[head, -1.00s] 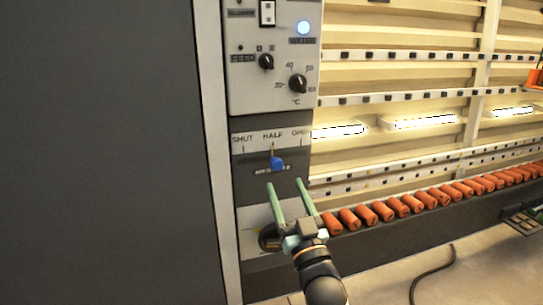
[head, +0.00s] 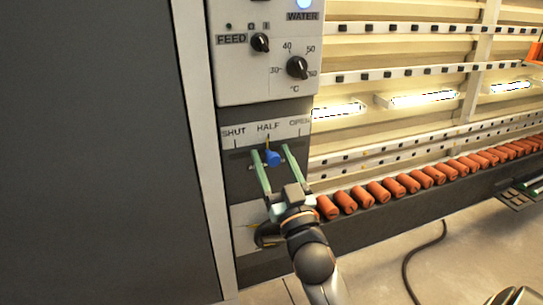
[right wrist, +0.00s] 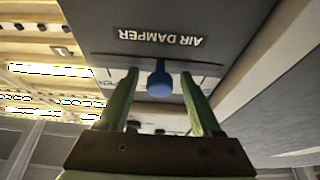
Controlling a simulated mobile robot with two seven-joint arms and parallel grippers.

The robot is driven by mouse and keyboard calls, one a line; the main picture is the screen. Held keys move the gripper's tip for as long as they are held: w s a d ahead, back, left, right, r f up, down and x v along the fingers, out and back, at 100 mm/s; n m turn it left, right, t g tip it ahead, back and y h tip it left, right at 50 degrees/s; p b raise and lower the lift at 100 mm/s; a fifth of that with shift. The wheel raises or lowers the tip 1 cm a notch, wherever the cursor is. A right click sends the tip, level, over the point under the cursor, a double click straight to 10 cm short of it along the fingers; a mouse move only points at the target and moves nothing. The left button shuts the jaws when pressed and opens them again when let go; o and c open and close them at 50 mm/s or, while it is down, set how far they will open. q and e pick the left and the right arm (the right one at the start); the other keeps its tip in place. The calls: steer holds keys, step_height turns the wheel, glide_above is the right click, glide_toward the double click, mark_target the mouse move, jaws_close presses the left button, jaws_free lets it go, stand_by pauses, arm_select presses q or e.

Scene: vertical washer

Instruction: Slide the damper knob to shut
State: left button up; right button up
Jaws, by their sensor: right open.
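The blue damper knob (head: 273,158) sits at the HALF mark of the SHUT–HALF–OPEN scale (head: 267,130) on the dark panel. SHUT is at the left of the scale and OPEN at the right in the head view. My right gripper (head: 270,151) is open, with one green finger on each side of the knob. In the right wrist view the knob (right wrist: 160,82) shows between the two spread fingers (right wrist: 162,85), with a gap on both sides. An AIR DAMPER label (right wrist: 160,37) shows there too, upside down. My left gripper is not in view.
A control box (head: 262,55) with FEED and temperature dials juts out above the scale. A row of orange rollers (head: 395,186) runs to the right. A tall dark panel (head: 95,150) fills the left. A cable (head: 408,265) lies on the floor.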

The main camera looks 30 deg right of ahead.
steer(key=shift+c, duration=0.4)
jaws_close()
stand_by(0.9)
